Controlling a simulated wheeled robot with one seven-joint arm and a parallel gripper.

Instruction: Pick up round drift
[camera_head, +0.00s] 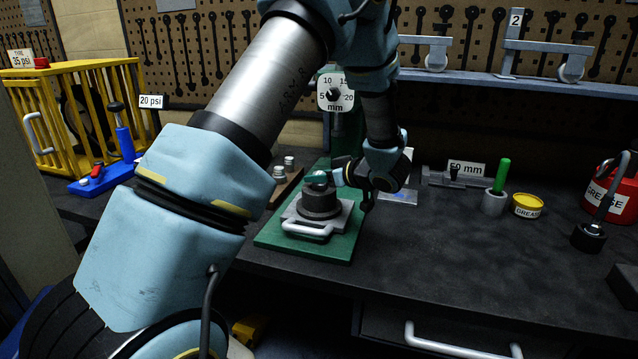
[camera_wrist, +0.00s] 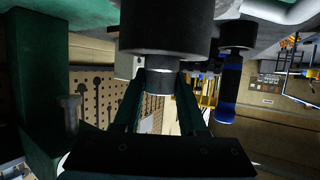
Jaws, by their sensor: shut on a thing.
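The round drift (camera_wrist: 158,82) is a short upright cylinder with a bright steel band and dark end, between my fingers in the wrist view. My gripper (camera_wrist: 160,100) is shut on it; in the head view my gripper (camera_head: 324,179) is just above a black cylinder (camera_head: 321,204). That cylinder sits on a grey plate with a handle (camera_head: 308,230), on a green base (camera_head: 300,246). The drift appears to be at the black cylinder's face; I cannot tell whether they touch. My fingers mostly hide the drift in the head view.
A dial gauge (camera_head: 335,92) stands behind my gripper. Steel pins (camera_head: 284,164) sit on a block to the left. A green-handled tool (camera_head: 501,177), a yellow grease tin (camera_head: 527,206) and a red grease can (camera_head: 610,196) stand right.

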